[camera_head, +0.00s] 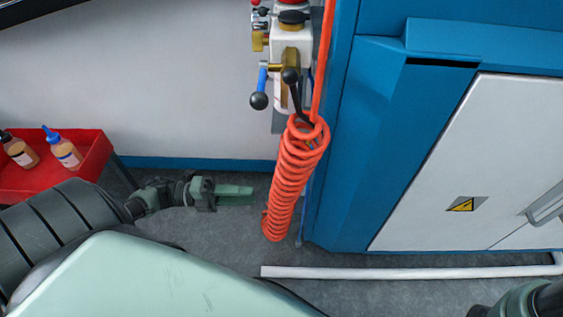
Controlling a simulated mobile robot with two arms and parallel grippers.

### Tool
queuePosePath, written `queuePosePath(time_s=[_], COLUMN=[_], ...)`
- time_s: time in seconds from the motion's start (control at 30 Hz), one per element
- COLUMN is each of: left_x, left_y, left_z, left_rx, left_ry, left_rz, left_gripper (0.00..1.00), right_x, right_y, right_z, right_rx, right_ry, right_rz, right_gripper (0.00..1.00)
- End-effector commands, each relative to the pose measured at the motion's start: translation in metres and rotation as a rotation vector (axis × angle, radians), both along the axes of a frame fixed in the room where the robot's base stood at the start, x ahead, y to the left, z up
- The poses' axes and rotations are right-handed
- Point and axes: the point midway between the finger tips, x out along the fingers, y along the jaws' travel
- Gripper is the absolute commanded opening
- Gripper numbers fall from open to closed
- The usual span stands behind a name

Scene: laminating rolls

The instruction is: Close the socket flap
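I cannot make out a socket or its flap in this view. My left gripper (236,195) reaches in from the left, low over the grey floor, with its green fingers pointing right towards the coiled orange hose. It holds nothing that I can see and is apart from the hose. The fingers overlap from this angle, so their opening does not show. Of my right arm only a green and black part shows at the bottom right corner; its gripper is out of view.
An orange coiled hose (290,180) hangs below a valve unit (291,50) with black-knobbed levers. A blue machine cabinet (375,130) with white doors (480,160) stands at right. A red tray (85,165) with bottles is at left. A white pipe (400,273) runs along the floor.

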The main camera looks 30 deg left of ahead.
Motion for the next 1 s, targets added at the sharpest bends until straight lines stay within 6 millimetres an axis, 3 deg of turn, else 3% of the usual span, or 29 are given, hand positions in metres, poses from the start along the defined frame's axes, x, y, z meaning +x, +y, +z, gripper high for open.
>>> queuePosePath(time_s=[0.5, 0.87, 0.97, 1.0], left_x=[0.036, 0.040, 0.040, 0.040], left_y=[-0.060, -0.065, -0.065, -0.065], left_z=[0.001, 0.003, 0.003, 0.003], left_rx=[0.000, 0.001, 0.001, 0.001], left_ry=[-0.004, -0.002, -0.002, -0.002], left_rz=[-0.001, 0.000, 0.000, 0.000], left_gripper=[0.31, 0.31, 0.03, 0.00], right_x=[0.000, 0.000, 0.000, 0.000], right_y=[0.000, 0.000, 0.000, 0.000], right_z=[-0.028, -0.028, -0.028, -0.028], right_rx=[0.000, 0.000, 0.000, 0.000], right_ry=[0.001, 0.000, 0.000, 0.000], right_rz=[0.000, 0.000, 0.000, 0.000], right_gripper=[0.36, 0.36, 0.36, 0.36])
